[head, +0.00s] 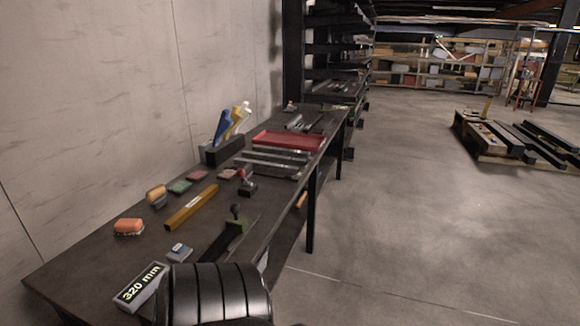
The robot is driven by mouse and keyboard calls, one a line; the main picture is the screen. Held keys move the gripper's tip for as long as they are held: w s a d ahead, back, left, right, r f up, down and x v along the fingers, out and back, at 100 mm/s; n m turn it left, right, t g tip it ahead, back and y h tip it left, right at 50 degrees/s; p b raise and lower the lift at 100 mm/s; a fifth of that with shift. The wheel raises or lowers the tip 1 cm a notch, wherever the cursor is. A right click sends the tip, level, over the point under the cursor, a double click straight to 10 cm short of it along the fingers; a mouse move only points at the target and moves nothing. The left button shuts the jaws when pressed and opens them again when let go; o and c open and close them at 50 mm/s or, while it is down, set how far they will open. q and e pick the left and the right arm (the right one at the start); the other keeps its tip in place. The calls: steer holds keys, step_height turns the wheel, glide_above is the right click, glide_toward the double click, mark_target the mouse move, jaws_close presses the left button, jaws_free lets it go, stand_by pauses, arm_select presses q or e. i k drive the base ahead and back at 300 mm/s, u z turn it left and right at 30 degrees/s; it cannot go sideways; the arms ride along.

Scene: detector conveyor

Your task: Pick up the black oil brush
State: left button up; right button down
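I cannot make out a black oil brush for certain among the small items on the dark workbench (75,265). A dark, elongated tool with a black knob and a greenish part (236,222) lies near the bench's right edge. A small dark tool with a red top (246,183) stands farther back. An orange brush-like block (128,226) and a yellow one (157,195) lie by the wall. Neither gripper is in view. A large black ribbed shape at the bottom hides part of the bench's near end.
A "320 mm" block (140,287), a small blue-and-white box (179,252) and a yellow bar (191,207) lie on the bench. A red tray (288,141) is farther back. The wall borders the left. Open floor (430,230) lies right, with a loaded pallet (500,155) beyond.

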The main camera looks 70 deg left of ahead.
mark_target(248, 167)
steer(key=i, duration=1.05)
steer(key=u, duration=2.05)
